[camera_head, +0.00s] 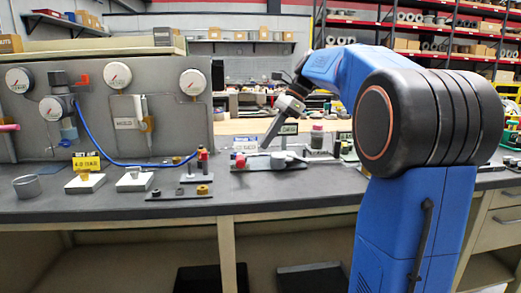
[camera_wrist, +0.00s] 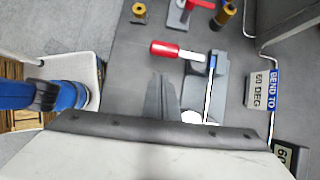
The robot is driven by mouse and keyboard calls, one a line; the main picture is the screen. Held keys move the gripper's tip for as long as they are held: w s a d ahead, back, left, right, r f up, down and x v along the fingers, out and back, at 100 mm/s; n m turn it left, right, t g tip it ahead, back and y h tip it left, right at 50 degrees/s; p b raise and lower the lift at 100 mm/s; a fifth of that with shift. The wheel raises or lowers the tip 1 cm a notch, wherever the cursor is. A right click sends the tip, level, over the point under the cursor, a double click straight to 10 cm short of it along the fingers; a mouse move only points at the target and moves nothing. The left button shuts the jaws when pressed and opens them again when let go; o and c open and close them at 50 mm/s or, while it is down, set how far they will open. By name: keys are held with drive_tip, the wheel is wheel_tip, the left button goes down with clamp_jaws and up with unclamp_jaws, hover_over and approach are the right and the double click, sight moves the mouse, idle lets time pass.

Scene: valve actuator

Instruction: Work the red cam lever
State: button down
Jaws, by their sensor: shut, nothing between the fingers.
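A red-gripped lever with a pale arm (camera_wrist: 165,48) lies across a grey fixture (camera_wrist: 196,95) in the wrist view. Its red end (camera_head: 240,160) shows in the head view at the left of the fixture. A second red part (camera_wrist: 187,4) stands on a small grey base at the top edge of the wrist view. I cannot tell for sure which of the two is the cam lever. My gripper (camera_wrist: 162,76) is shut and empty. In the wrist view its fingertips lie just below the red grip, with a gap in the picture. It also shows in the head view (camera_head: 265,145), pointing down at the fixture.
A "BEND TO 60 DEG" sign (camera_wrist: 262,92) stands right of the fixture. Yellow-brown fittings (camera_wrist: 225,13) lie beyond it. A gauge panel (camera_head: 150,115) with a blue hose (camera_head: 95,138) stands at the left. The dark bench (camera_head: 285,193) is clear along its front edge.

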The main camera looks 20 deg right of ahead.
drive_tip(key=v, duration=0.7)
drive_tip(key=n+g+h, duration=0.2)
drive_tip(key=n+h, duration=0.4)
drive_tip(key=n, duration=0.2)
hover_over(237, 159)
drive_tip(key=s+d, duration=0.2)
wheel_tip(237, 159, down, 3)
drive_tip(key=w+a+r+n+t+h, duration=0.1)
drive_tip(key=a+r+n+t+h, duration=0.3)
drive_tip(key=a+n, duration=0.65)
drive_tip(key=w+d+f+m+g+h, duration=0.1)
drive_tip(key=d+f+m, duration=0.1)
drive_tip(key=d+f, duration=0.4)
drive_tip(key=shift+f, duration=2.05)
drive_tip(key=shift+s+d+f+h, duration=0.15)
drive_tip(key=shift+s+d+h, duration=0.15)
drive_tip(key=shift+d, duration=0.2)
drive_tip(key=shift+w, duration=0.1)
